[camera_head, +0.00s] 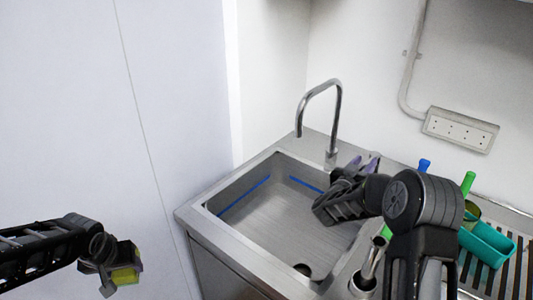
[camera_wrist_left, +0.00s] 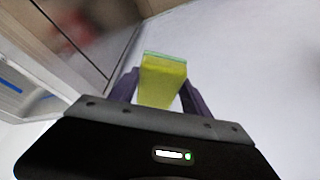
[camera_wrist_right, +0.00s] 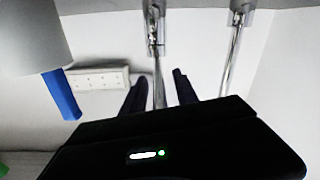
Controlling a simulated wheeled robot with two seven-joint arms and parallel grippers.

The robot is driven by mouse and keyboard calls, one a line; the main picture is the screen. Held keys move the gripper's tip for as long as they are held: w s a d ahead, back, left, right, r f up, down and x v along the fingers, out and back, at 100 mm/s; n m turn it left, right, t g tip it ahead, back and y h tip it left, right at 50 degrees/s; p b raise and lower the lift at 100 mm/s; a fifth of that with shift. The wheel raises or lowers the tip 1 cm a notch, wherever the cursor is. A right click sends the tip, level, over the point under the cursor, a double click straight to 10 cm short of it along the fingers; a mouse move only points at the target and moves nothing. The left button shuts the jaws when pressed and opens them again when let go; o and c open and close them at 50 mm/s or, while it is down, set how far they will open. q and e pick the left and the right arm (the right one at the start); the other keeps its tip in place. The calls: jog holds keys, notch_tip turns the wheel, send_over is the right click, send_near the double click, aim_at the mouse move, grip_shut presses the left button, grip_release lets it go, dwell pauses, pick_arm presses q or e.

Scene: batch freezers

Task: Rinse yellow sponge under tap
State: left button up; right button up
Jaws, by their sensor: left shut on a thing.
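The yellow sponge (camera_head: 124,275) with a green layer is held in my left gripper (camera_head: 122,262), low at the left, well away from the sink. In the left wrist view the sponge (camera_wrist_left: 162,82) sits between the two purple fingers. The chrome tap (camera_head: 335,115) stands at the sink's back corner, its spout arching over the basin (camera_head: 280,215). No water shows. My right gripper (camera_head: 365,163) is beside the tap base. In the right wrist view its fingers (camera_wrist_right: 158,85) are apart, with a chrome pipe (camera_wrist_right: 158,70) showing between them; contact cannot be told.
A white wall panel (camera_head: 100,120) fills the left side. Right of the sink are a teal container (camera_head: 488,244), a green-topped bottle (camera_head: 467,183) and a slatted drain rack (camera_head: 512,270). A socket strip (camera_head: 460,130) is on the back wall. The basin is empty apart from blue strips on its walls.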

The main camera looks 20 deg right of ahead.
jog(key=shift+c, duration=0.6)
grip_shut()
dwell(0.8)
